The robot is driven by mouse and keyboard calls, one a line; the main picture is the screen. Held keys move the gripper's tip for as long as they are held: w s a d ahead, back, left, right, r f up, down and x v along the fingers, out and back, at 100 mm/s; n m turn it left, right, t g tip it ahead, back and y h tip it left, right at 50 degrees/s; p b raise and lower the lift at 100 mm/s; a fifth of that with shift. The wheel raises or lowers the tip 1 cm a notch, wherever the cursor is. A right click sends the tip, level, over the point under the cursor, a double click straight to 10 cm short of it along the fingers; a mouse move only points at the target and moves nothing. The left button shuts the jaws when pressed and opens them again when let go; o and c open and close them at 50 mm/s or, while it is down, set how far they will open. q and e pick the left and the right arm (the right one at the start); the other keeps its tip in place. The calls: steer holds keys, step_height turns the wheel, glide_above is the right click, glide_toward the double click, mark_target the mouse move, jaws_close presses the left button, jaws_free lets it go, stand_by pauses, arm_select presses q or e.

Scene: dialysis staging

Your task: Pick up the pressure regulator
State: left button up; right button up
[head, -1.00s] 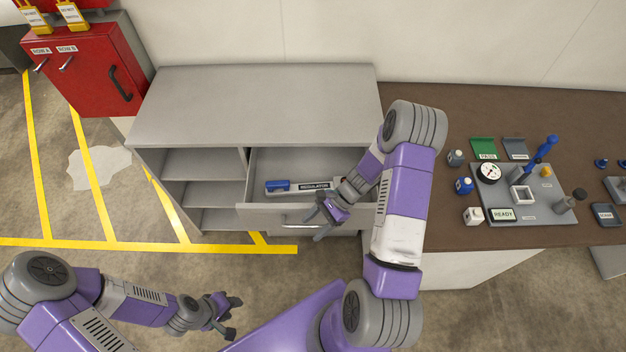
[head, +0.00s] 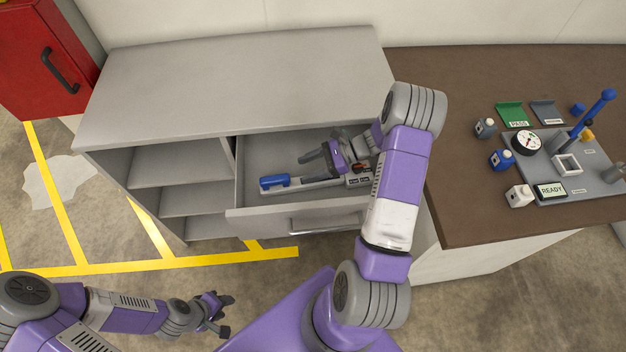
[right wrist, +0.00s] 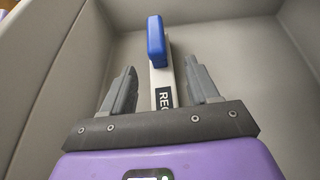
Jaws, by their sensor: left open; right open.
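The pressure regulator (head: 274,183) has a blue end and a pale bar with a dark REGULATOR label. It lies in the open drawer (head: 238,190); the right wrist view shows its blue end (right wrist: 156,42) and part of its label. My right gripper (head: 313,162) is open inside the drawer, over the regulator. In the right wrist view its two fingers are apart, on either side of the bar, and not closed on it. The gripper and wrist hide part of the regulator. My left gripper (head: 228,314) is open and empty, low at the left, away from the drawer.
The grey cabinet top (head: 240,80) overhangs the drawer at the back. Open shelves (head: 180,165) stand left of it. The brown counter (head: 460,190) at the right holds a grey panel (head: 590,180) with a gauge, small bottles and a READY sign. The drawer walls surround my right gripper.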

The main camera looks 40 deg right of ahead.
mark_target(287, 179)
steer(key=x, duration=0.2)
steer(key=shift+w+a+f, duration=0.1)
steer(key=shift+a+f, duration=0.05)
steer(key=shift+a, duration=0.1)
steer(key=b+x, duration=0.2)
steer(key=x, duration=0.2)
steer(key=shift+a+f, duration=0.1)
steer(key=shift+a, duration=0.05)
steer(key=shift+w+a+f, duration=0.1)
steer(key=shift+a+f, duration=0.05)
steer(key=shift+a, duration=0.25)
steer(key=shift+c, duration=0.2)
jaws_close()
